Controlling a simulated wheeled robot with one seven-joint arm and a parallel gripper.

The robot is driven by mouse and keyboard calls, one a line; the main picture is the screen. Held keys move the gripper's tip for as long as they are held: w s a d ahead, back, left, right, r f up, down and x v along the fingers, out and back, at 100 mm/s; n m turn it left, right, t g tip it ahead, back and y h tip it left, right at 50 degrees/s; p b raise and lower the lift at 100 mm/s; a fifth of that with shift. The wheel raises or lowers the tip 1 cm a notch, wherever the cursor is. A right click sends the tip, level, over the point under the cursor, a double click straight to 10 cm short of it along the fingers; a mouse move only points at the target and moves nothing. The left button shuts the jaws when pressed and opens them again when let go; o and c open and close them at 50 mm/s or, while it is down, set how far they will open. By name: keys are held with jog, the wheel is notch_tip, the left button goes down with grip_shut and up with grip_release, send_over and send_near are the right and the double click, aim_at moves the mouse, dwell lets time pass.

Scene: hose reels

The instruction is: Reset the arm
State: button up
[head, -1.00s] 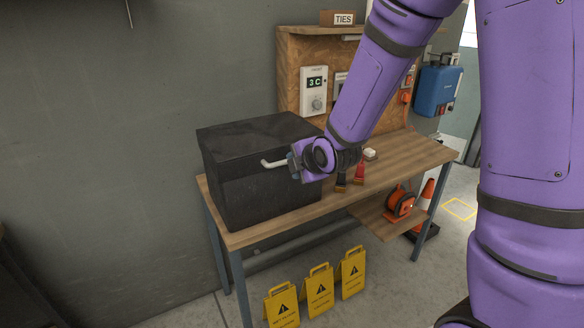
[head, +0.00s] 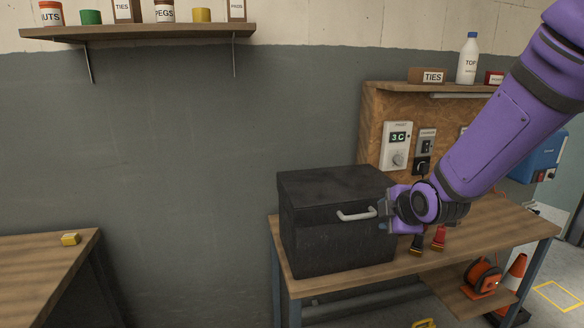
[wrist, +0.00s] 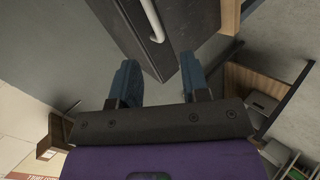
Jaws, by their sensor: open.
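My gripper (head: 384,214) is at the end of my purple arm, beside the right end of the white handle (head: 357,214) on the front of a black box (head: 330,250). In the wrist view my gripper (wrist: 158,85) shows two blue fingers spread apart, with nothing between them. The handle (wrist: 153,22) and the dark box face (wrist: 150,45) lie beyond the fingertips there. The handle appears outside the grip. The box's lid looks closed, and the box stands on a wooden workbench (head: 450,262).
Two small red and black tools (head: 438,237) lie near my wrist. An orange reel (head: 482,278) sits on a lower shelf.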

jog(key=s+d+r+m+g, duration=0.1)
jog(key=s+d+r+m, duration=0.1)
jog(key=s+r+m, duration=0.3)
jog(key=s+d+r+m+g+h, duration=0.1)
jog(key=s+r+m, duration=0.3)
jog(key=s, duration=0.9)
jog(key=s+d+r+m+g, duration=0.2)
jog(key=s+r+m, duration=0.3)
jog(key=s+m, duration=0.4)
jog(key=shift+d+r+g+h, duration=0.3)
jog(key=shift+d+r+g, duration=0.1)
jog(key=shift+d, duration=0.3)
